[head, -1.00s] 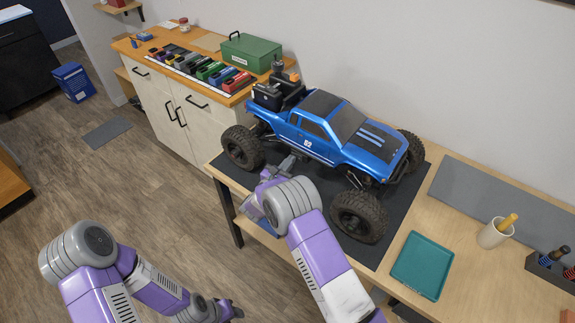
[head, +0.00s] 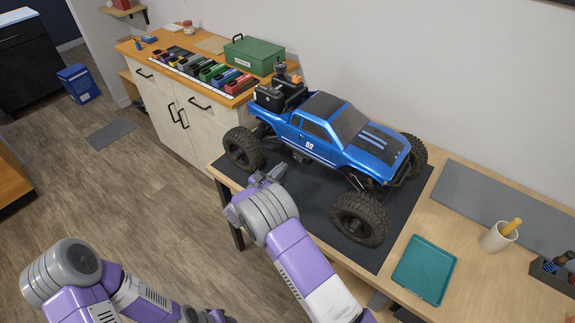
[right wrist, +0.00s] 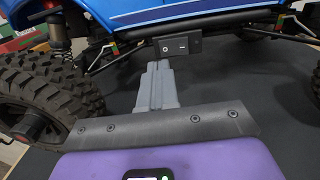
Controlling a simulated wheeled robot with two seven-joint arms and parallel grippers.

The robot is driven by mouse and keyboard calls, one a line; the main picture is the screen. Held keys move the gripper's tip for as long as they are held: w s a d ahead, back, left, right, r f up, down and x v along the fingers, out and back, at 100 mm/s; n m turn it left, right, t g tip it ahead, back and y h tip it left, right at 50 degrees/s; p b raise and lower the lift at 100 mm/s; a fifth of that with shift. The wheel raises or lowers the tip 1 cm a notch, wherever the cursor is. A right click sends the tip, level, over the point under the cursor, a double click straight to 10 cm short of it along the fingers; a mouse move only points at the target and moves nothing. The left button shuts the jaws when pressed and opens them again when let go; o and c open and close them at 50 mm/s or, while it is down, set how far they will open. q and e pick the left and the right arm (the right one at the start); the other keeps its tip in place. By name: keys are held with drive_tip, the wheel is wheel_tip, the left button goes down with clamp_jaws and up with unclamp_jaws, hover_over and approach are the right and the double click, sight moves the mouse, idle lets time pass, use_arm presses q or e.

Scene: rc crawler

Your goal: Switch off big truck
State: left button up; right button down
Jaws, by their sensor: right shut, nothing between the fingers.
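I cannot tell which side is pressed. My right gripper (head: 277,174) is beside the truck, between its near wheels. Its grey fingers are shut and empty, and point at the switch in the right wrist view (right wrist: 157,72), just below and in front of it. My left gripper (head: 215,316) is low at the bottom edge, partly cut off.
A teal tray (head: 424,270) and a beige cup (head: 498,237) stand right of the truck. A green box (head: 253,55) and a row of coloured small items (head: 208,70) are on the cabinet behind left. The truck's large wheels (head: 360,219) flank my right gripper.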

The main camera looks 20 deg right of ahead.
drive_tip(key=w+a+v, duration=0.1)
drive_tip(key=v, duration=0.8)
drive_tip(key=shift+a+p, duration=0.2)
drive_tip(key=shift+p, duration=0.2)
